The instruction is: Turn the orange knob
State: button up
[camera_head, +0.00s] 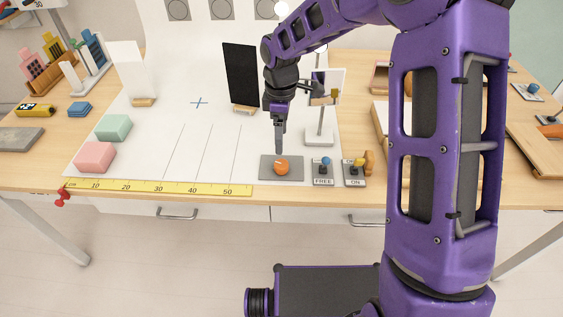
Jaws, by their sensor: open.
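The orange knob (282,167) sits on a flat grey plate (266,175) near the front edge of the table, right of the yellow ruler. My gripper (279,150) points down just above the knob, slightly to its upper left in the picture. Its fingers look narrow from this side, and nothing shows held in them. Whether the fingertips touch the knob or stand behind it cannot be told from this view.
A white stand (320,136) and a black panel (240,75) rise behind. Pink (95,156) and green (113,127) blocks lie left. The white sheet's middle is clear.

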aim_at(281, 163)
notch_tip(281, 163, down, 10)
jog(key=shift+f+b, duration=0.2)
jog(key=shift+b, duration=0.15)
grip_shut()
dwell(0.4)
